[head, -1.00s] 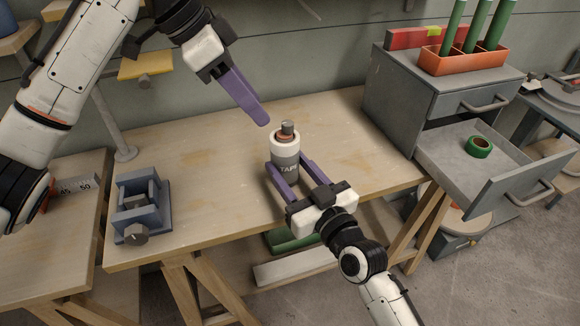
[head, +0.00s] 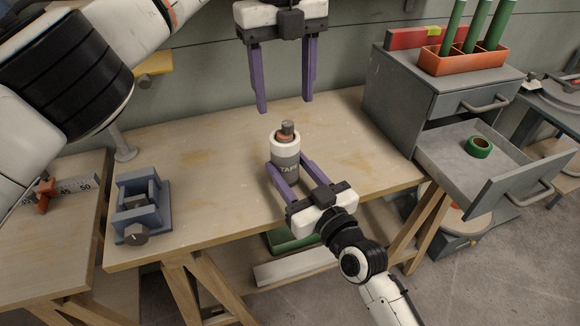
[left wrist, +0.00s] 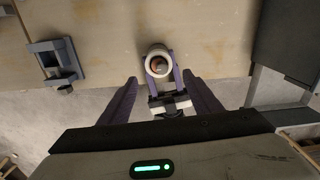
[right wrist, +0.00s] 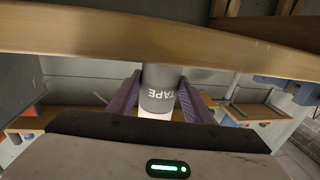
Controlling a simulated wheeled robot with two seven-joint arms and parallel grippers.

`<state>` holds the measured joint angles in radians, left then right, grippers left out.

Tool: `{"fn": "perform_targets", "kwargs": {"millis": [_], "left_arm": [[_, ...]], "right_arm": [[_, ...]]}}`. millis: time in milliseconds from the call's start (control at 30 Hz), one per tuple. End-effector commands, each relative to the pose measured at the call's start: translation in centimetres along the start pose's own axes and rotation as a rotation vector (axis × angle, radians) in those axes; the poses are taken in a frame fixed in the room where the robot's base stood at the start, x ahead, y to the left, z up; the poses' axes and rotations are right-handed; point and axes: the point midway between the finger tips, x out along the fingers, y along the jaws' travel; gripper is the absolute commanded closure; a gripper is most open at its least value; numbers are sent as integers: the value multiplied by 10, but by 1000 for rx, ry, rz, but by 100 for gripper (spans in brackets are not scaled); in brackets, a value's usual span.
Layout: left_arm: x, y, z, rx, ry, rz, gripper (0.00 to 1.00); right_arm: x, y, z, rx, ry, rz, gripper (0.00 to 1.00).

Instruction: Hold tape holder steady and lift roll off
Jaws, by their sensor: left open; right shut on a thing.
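The tape holder (head: 286,168) is a grey cylinder marked TAPE, upright on the wooden workbench near its front edge. A white roll (head: 285,143) sits on top of it around a post with a dark tip (head: 287,128). My right gripper (head: 287,178) is shut on the grey holder from the front; the right wrist view also shows the holder (right wrist: 158,92) between its fingers. My left gripper (head: 285,106) is open and empty, pointing down above and behind the roll. The left wrist view shows the roll (left wrist: 158,62) from above, between and beyond the open fingers.
A blue-grey vise (head: 141,205) stands on the bench at left. A grey cabinet (head: 405,105) stands at right, its open drawer (head: 450,165) holding a green tape roll (head: 478,147). An orange bin (head: 462,62) with green tubes tops it. The bench around the holder is clear.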

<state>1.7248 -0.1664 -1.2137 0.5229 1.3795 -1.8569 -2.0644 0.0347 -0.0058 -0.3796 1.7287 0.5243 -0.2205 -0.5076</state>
Motion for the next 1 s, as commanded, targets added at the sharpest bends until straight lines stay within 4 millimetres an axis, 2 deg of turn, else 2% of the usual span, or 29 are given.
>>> {"fn": "perform_targets", "kwargs": {"millis": [133,267,700,1000], "left_arm": [[-4,1,1,62,-13,19,42],[3,1,2,75,-14,22,42],[65,2,2,72,-10,20,42],[92,2,3,72,-12,19,42]], "right_arm": [[0,0,1,0,-1,0,82],[0,0,1,0,-1,0,82],[0,0,1,0,-1,0,82],[0,0,1,0,-1,0,82]]}}
